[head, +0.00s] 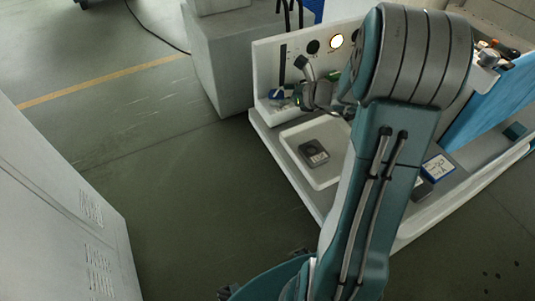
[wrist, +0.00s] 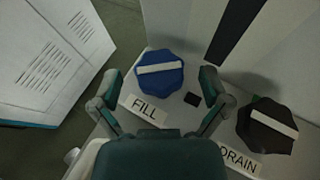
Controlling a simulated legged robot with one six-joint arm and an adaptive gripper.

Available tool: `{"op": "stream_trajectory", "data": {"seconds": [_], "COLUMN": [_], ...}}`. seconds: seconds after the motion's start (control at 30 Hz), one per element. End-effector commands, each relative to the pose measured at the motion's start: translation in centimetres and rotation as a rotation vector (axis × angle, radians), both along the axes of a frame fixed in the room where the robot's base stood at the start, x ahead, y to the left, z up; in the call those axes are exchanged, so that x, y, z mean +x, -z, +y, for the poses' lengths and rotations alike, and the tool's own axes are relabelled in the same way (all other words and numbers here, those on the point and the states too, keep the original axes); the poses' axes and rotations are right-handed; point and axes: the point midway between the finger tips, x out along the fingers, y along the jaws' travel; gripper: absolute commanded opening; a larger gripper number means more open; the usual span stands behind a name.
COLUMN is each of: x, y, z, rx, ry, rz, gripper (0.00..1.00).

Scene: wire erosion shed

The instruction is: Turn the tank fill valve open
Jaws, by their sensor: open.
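The fill valve (wrist: 160,84) is a blue many-sided knob with a white bar, above a white FILL label (wrist: 148,110) in the wrist view. Its bar lies nearly level across the picture. In the head view the blue knob (head: 276,94) shows small at the left end of the white bench. My gripper (wrist: 161,88) is open, with one finger on each side of the blue knob; I cannot tell whether they touch it. In the head view my gripper (head: 300,97) is beside the knob, partly hidden by my arm.
A black drain knob (wrist: 267,126) with a white bar sits right of the fill valve, near a DRAIN label (wrist: 238,159). A shallow white tray (head: 329,135) holds a dark grey block (head: 313,153). A lamp (head: 336,41) glows on the back panel. A pale cabinet (head: 55,200) stands left.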

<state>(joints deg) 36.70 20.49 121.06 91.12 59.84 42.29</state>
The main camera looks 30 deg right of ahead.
Motion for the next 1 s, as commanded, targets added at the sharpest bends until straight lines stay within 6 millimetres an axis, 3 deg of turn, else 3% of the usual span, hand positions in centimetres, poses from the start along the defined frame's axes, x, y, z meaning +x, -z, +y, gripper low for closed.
{"op": "stream_trajectory", "data": {"seconds": [0.1,0.77,1.0], "x": [-0.3,-8.6,-9.1], "y": [-0.1,-4.1,-4.8], "z": [0.0,-4.7,-1.6], "rx": [0.0,-0.001,-0.119], "ry": [0.077,0.069,-0.065], "rz": [0.0,-0.001,-0.004], "gripper": [0.96,0.96,0.96]}}
